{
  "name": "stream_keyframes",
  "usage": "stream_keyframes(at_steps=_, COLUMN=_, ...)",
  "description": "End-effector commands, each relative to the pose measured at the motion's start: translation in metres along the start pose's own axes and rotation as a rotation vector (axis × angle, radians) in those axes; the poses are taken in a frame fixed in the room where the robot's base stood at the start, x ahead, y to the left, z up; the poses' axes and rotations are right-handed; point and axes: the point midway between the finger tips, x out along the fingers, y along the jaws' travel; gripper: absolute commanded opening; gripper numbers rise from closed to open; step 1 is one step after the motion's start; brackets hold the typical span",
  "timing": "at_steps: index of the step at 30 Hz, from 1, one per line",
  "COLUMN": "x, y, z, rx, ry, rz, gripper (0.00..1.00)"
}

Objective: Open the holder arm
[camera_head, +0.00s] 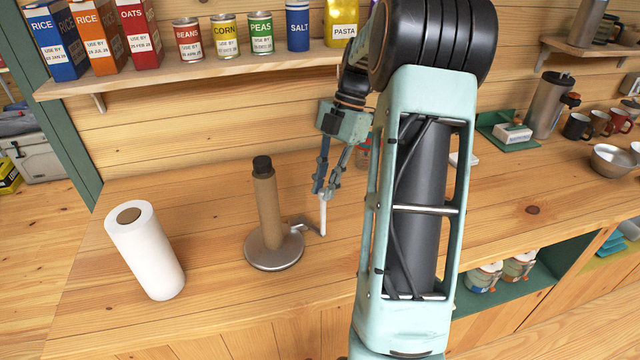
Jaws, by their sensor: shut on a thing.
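A paper towel holder stands upright on the counter, with a round metal base (262,258) and a brown post or core with a black cap (266,205). Its holder arm (322,216) reaches out from the right side of the base as a bent metal piece, with a pale upright rod at its end. My gripper (324,190) comes down from above, to the right of the post, and is shut on the upper part of that rod. The fingers hide the rod's top.
A white paper towel roll (148,255) stands tilted in view left of the holder. A shelf (190,70) with boxes and cans runs behind. Mugs (578,126), a metal bowl (612,160) and a green tray (492,122) are at the right. The counter (200,195) around the holder is clear.

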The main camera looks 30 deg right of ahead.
Motion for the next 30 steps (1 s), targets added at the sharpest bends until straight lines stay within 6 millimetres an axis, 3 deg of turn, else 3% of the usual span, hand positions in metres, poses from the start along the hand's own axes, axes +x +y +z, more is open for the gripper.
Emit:
stream_keyframes(at_steps=23, x=-0.0045, y=0.0021, z=0.0076, rx=-0.105, ry=-0.002, rz=-0.041, gripper=0.00)
stream_keyframes(at_steps=24, x=-0.0045, y=0.0021, z=0.0076, rx=-0.105, ry=-0.002, rz=-0.041, gripper=0.17)
stream_keyframes(at_steps=30, x=-0.0041, y=0.0018, z=0.0078, rx=-0.104, ry=-0.001, rz=-0.041, gripper=0.34)
